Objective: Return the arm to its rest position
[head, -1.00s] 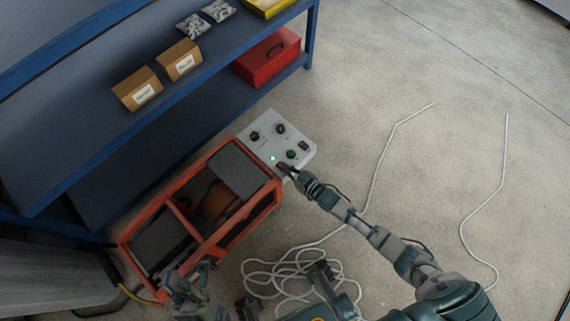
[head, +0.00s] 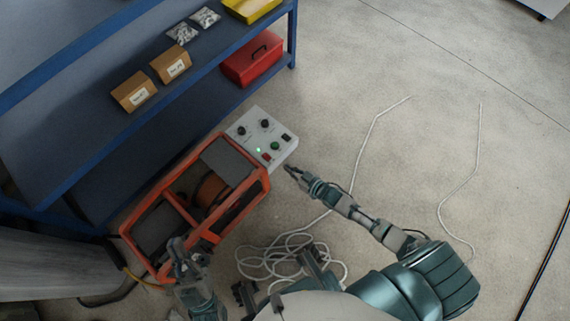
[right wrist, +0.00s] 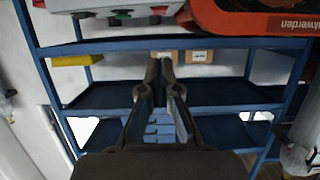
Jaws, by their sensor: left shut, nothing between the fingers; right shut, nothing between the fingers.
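My right arm reaches in from the lower right in the head view. Its gripper (head: 290,169) is shut and empty, just right of the grey control box (head: 245,138) and apart from it. The box has dark knobs, a lit green lamp, a green button and a red button. In the right wrist view the shut fingers (right wrist: 166,62) point toward the shelf, with the box's underside edge (right wrist: 120,8) above them. My left gripper (head: 178,245) is shut and empty, low in the head view by the near end of the orange frame (head: 262,186).
A blue shelf (head: 292,40) holds cardboard boxes (head: 134,91), a red toolbox (head: 252,58) and a yellow bin (head: 250,8). White cable (head: 270,262) lies coiled on the floor below the orange frame, with loose strands to the right.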

